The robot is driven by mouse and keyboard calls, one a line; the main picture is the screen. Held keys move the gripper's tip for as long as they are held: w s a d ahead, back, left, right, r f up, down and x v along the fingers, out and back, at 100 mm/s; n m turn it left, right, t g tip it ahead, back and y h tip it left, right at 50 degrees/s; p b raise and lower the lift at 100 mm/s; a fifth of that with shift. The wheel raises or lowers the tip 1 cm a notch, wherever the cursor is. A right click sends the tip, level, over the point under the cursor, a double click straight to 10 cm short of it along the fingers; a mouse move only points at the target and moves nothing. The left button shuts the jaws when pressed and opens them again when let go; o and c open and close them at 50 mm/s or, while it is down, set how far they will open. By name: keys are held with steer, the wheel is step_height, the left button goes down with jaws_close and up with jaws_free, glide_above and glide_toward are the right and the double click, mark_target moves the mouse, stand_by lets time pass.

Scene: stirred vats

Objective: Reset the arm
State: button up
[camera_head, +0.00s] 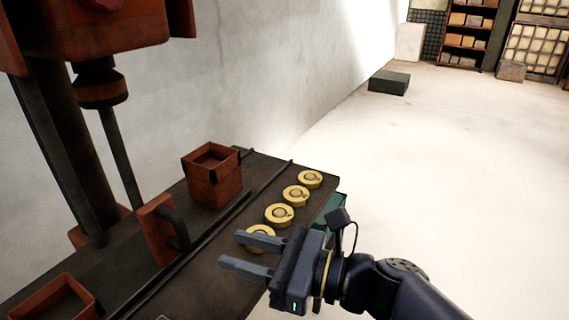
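My gripper (247,254) is at the lower middle of the head view, above the right edge of a dark bench. Its two fingers point left and stand apart, with nothing seen between them. My arm reaches in from the lower right corner. The nearest piece (262,232) is partly hidden behind the upper finger.
A rust-red open box (213,180) stands on the dark bench (262,168), with a red block with a dark handle (160,230) nearer. Another open red box (58,300) is lower left. A red machine (95,30) rises at left.

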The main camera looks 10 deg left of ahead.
mark_target(186, 235)
steer(key=shift+a, duration=0.1)
steer(key=shift+w+a+b, duration=0.2)
steer(key=shift+w+a, duration=0.15)
steer(key=shift+a, duration=1.4)
steer(key=shift+w+a+b, duration=0.2)
steer(key=shift+w+a, duration=0.15)
steer(key=shift+a, duration=1.35)
steer(key=shift+w+a+b, duration=0.2)
steer(key=shift+w+a, duration=0.15)
steer(key=shift+a, duration=1.4)
steer(key=shift+w+d+r, duration=0.1)
